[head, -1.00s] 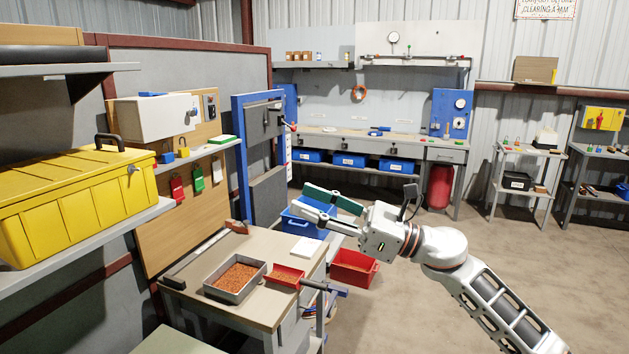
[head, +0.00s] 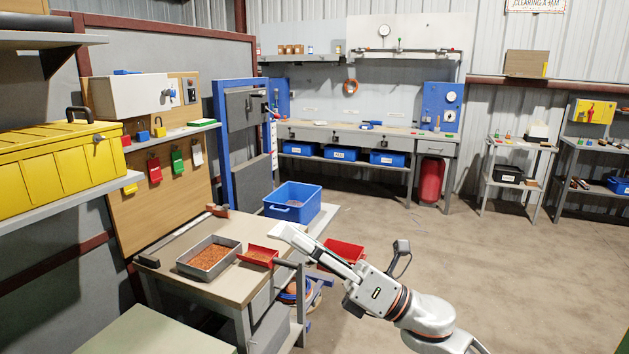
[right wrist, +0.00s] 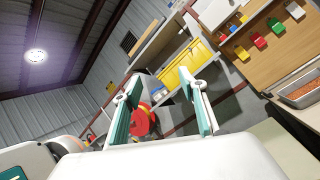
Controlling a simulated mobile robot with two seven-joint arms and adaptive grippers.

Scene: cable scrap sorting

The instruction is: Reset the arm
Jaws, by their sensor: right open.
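My right gripper (head: 290,237) reaches in from the lower right in the head view, its fingers pointing up and left beside the small table's right edge. In the right wrist view its two green-padded fingers (right wrist: 158,100) stand apart with nothing between them. The white wrist body fills the bottom of that view. My left gripper is not in view.
A small table (head: 185,288) holds a metal tray (head: 236,258) of copper-coloured bits and a red scoop (head: 270,250). A yellow toolbox (head: 60,165) sits on the left shelf. Open floor lies right.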

